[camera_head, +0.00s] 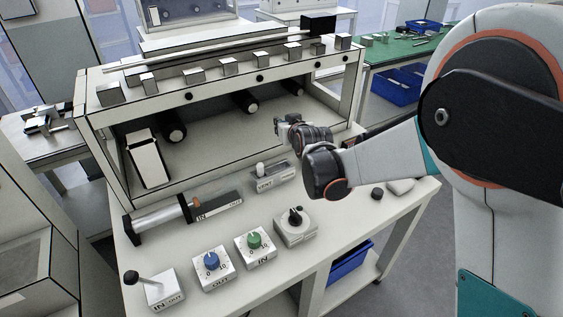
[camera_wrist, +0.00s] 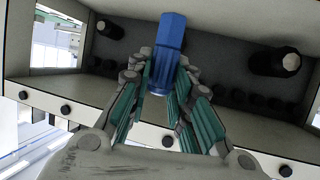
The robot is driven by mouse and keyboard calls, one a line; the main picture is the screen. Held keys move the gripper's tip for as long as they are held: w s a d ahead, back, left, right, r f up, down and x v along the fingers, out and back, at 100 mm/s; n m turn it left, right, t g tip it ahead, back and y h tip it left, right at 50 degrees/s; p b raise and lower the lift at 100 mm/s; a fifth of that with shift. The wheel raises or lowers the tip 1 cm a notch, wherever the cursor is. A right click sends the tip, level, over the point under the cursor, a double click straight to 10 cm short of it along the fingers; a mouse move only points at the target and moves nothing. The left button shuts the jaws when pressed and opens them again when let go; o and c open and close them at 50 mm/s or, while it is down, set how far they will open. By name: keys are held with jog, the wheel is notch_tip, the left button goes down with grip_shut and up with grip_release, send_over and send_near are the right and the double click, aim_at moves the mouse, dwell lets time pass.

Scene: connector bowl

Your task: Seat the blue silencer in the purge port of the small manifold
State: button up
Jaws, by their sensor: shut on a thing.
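The blue silencer (camera_wrist: 170,42) is held between the green-padded fingers of my gripper (camera_wrist: 160,78) in the wrist view, its hexagonal body sticking out beyond the fingertips. In the head view my gripper (camera_head: 284,126) is in front of the open bay of the bench shelf, above the worktop. The silencer cannot be made out there. I cannot identify the small manifold or its purge port for certain in either view.
The shelf (camera_head: 225,85) carries a row of metal blocks on top, and dark cylinders lie inside it. On the worktop are a cylinder (camera_head: 160,217), a VENT block (camera_head: 272,178), a blue knob box (camera_head: 213,268), a green knob box (camera_head: 256,246) and a lever box (camera_head: 163,291).

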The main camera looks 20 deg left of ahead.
notch_tip(320, 180, down, 13)
jog(key=b, duration=0.4)
jog(key=shift+r, duration=0.25)
jog(key=o, duration=0.9)
jog(key=shift+s, duration=0.1)
jog(key=p+v, duration=0.3)
jog(key=v, duration=0.9)
